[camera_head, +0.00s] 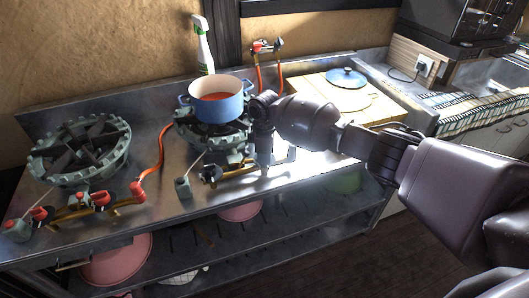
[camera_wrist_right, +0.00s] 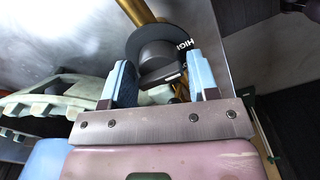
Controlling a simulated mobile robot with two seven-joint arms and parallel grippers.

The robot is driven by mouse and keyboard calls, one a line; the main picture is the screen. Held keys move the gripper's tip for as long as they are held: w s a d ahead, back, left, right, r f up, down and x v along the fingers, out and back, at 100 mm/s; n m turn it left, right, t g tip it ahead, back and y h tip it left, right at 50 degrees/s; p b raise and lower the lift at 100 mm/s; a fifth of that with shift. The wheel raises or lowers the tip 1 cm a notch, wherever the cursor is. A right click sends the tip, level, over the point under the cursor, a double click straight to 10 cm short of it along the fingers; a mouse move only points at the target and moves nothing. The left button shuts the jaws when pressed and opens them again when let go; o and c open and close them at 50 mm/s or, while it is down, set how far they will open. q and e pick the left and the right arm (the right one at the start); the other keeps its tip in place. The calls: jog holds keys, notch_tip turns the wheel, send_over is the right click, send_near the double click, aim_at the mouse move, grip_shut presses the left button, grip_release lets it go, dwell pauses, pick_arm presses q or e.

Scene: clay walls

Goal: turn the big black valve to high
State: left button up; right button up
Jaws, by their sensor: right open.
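The big black valve (camera_wrist_right: 158,48) has a round dial with white "HIGH" lettering and a raised grip. In the head view the black valve (camera_head: 210,174) sits on the brass pipe in front of the right-hand burner. My right gripper (camera_head: 264,168) points down over the counter, a little right of the valve. In the wrist view the light-blue fingers of my right gripper (camera_wrist_right: 162,78) are open, one on each side of the valve's grip. Whether they touch it I cannot tell. My left gripper is not in view.
A blue pot (camera_head: 217,106) with red contents stands on the right burner (camera_head: 214,136), close to my arm. Another burner (camera_head: 80,150) with red-handled valves is at left. A spray bottle (camera_head: 203,46) stands behind. A blue lid (camera_head: 346,77) lies on a wooden board.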

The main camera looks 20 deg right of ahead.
notch_tip(320, 180, up, 10)
jog(key=shift+f+p, duration=0.25)
jog(key=shift+p, duration=0.5)
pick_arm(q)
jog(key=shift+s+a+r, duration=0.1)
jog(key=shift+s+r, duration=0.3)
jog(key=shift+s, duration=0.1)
pick_arm(e)
jog(key=shift+r, duration=0.45)
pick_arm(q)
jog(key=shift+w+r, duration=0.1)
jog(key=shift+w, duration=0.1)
